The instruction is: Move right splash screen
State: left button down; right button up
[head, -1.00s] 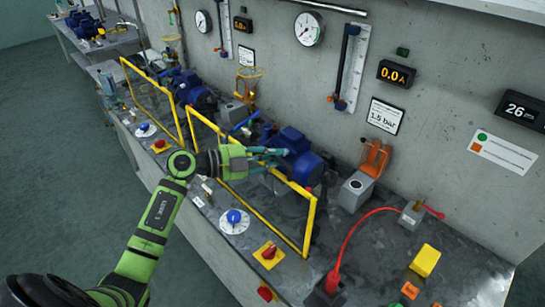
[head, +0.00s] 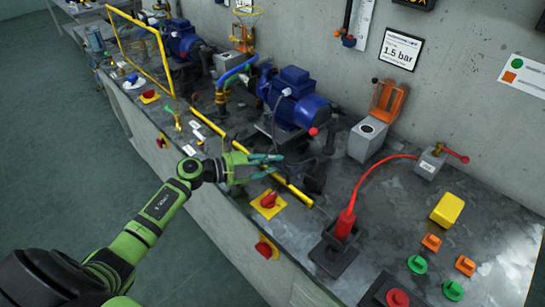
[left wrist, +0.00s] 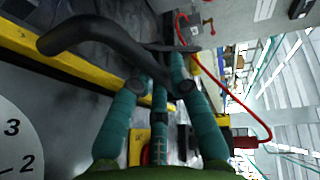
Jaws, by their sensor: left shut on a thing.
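The right splash screen (head: 292,190) shows as a yellow bar running low across the bench in front of the right pump. Its upright frame no longer stands in front of the pump, and its pane is hard to make out. My left gripper (head: 276,167) is at this bar, shut on the screen. In the left wrist view, the teal fingers (left wrist: 163,75) come together beside the yellow bar (left wrist: 70,62), with a dark curved piece across them; the exact contact is unclear. My right gripper is not in view.
The left splash screen (head: 166,62) stands upright. The blue right pump (head: 294,98) is behind the bar. A red knob (head: 268,199) is just in front, and a red plug (head: 345,224) with a cable stands to the right. A yellow box (head: 447,209) is farther right.

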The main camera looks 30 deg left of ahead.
pick_arm(q)
jog(key=shift+s+f+b, duration=0.1)
jog(key=shift+f+b, duration=0.2)
jog(key=shift+f, duration=0.6)
jog(key=shift+d, duration=0.1)
jog(key=c, duration=1.1)
grip_release()
jog(key=shift+f, duration=0.15)
jog(key=shift+c, duration=0.2)
jog(key=shift+r, duration=0.2)
jog(key=v, duration=1.2)
